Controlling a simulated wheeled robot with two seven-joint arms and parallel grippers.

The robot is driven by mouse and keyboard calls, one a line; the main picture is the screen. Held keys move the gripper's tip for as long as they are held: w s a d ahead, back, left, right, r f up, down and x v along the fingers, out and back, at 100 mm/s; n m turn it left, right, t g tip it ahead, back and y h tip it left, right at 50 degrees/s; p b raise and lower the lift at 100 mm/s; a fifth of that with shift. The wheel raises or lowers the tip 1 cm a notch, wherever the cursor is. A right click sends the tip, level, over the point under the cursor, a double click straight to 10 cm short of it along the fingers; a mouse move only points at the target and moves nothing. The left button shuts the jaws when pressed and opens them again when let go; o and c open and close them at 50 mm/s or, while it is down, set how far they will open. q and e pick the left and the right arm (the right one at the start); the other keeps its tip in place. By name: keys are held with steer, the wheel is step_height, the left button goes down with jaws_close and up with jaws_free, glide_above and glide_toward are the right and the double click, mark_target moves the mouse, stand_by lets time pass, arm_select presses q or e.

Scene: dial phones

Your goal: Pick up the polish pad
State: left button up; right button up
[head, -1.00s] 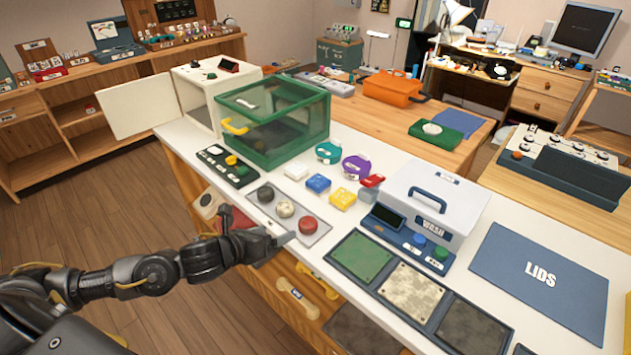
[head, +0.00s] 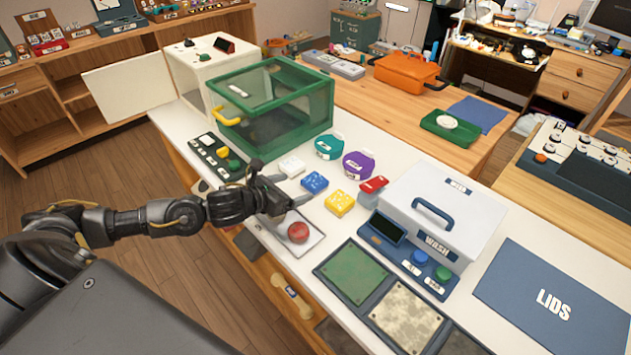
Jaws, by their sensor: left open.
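A light tray (head: 311,243) lies at the near edge of the white counter with a round red pad (head: 298,232) at its right end. The rest of the tray is mostly hidden behind my left gripper (head: 291,190), including where a dark and a cream pad stood earlier. I cannot read which pad is the polish pad. My left gripper is open and above the tray, its fingers pointing right toward the white block (head: 291,166) and blue block (head: 314,182). I cannot tell if it touches anything. My right gripper is not in view.
A green glass-sided box (head: 285,128) stands behind. Teal (head: 329,146) and purple (head: 358,164) round items and a yellow block (head: 340,202) are close by. A white wash box (head: 440,215) and a green panel (head: 355,272) are to the right.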

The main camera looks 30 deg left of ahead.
mark_target(313, 181)
arm_select(q)
steer(key=shift+w+d+f, duration=0.15)
steer(key=shift+w+f, duration=0.05)
steer(key=shift+w, duration=0.4)
steer(key=shift+w+d+f, duration=0.1)
steer(key=shift+w+f, duration=0.1)
steer(key=shift+w, duration=0.15)
steer(key=shift+w+d+p, duration=0.15)
steer(key=shift+w+p, duration=0.15)
steer(key=shift+p, duration=0.1)
steer(key=p+x, duration=0.1)
steer(key=x, duration=0.2)
steer(key=shift+w+f, duration=0.25)
steer(key=shift+w, duration=0.05)
steer(key=shift+w+f, duration=0.25)
steer(key=shift+w, duration=0.05)
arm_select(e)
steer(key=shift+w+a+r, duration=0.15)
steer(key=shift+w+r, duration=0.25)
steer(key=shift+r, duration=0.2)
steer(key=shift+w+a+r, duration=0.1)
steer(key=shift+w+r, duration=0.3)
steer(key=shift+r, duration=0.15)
arm_select(q)
steer(key=c, duration=1.1)
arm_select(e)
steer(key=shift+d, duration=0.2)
